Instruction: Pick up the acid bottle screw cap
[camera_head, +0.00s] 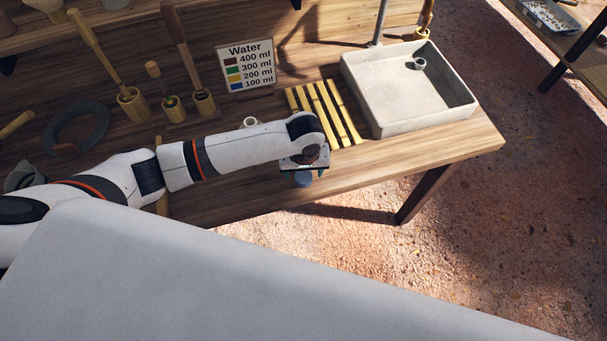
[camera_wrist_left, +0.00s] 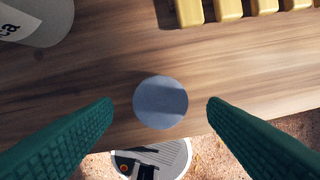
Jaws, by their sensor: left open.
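A flat round blue-grey cap (camera_wrist_left: 160,102) lies near the front edge of the wooden table in the left wrist view. It also shows as a small blue disc (camera_head: 303,180) just under my left gripper (camera_head: 305,171) in the head view. My left gripper is open, with its green ridged fingers apart on either side of the cap, and a gap shows on both sides. A pale container with black letters (camera_wrist_left: 38,18), cut off by the frame, stands at the upper left of the wrist view. My right gripper is not in view.
Several yellow bars (camera_head: 325,112) lie side by side behind the gripper. A grey stone basin (camera_head: 405,125) stands at the table's right end. A water sign (camera_head: 246,66) and wooden-handled tools (camera_head: 130,103) stand at the back. My left arm crosses the wooden table (camera_head: 380,182).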

